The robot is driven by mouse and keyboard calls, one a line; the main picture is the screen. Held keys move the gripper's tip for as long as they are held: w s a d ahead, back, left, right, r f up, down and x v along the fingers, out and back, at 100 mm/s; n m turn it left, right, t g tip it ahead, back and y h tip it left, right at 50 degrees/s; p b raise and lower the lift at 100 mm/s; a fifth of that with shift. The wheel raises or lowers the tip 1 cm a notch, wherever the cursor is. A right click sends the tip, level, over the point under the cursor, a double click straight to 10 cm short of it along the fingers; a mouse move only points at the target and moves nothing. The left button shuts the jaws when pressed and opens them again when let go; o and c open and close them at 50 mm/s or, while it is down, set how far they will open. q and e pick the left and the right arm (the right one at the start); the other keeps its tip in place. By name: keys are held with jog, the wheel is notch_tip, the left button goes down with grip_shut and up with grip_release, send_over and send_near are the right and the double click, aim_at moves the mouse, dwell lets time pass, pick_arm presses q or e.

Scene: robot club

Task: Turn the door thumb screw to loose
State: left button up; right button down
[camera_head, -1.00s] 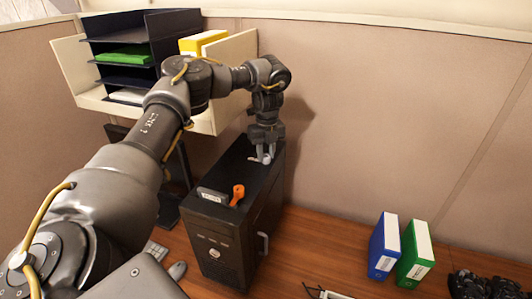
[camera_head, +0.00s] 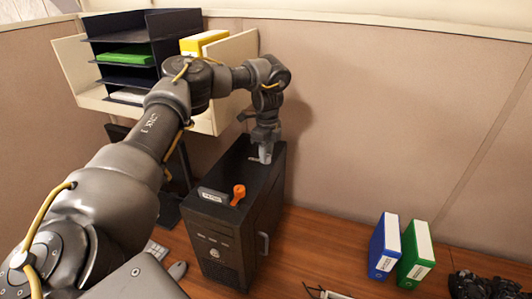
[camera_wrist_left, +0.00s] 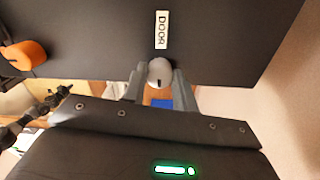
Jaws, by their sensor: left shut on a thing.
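The black computer tower (camera_head: 237,220) stands upright on the desk. In the left wrist view, its white "DOOR" label (camera_wrist_left: 162,30) sits just beyond the pale round door thumb screw (camera_wrist_left: 160,71). My left gripper (camera_head: 264,155) points down at the far end of the tower's top. In the left wrist view the left gripper's fingers (camera_wrist_left: 158,82) are on both sides of the thumb screw and shut on it. In the head view the screw is mostly hidden by the fingers. My right gripper is not in view.
Blue (camera_head: 384,245) and green (camera_head: 414,254) binders stand to the right. A shelf with trays (camera_head: 135,60) is behind my arm. A partition wall (camera_head: 390,120) rises behind.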

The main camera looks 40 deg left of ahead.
pick_arm(q)
jog(key=shift+w+r, duration=0.1)
dwell(0.3)
jog(key=o, duration=1)
jog(key=shift+d, duration=0.15)
jog(key=shift+r, duration=0.4)
notch_tip(320, 180, up, 10)
jog(key=shift+w+b, duration=0.1)
jog(key=shift+b, duration=0.25)
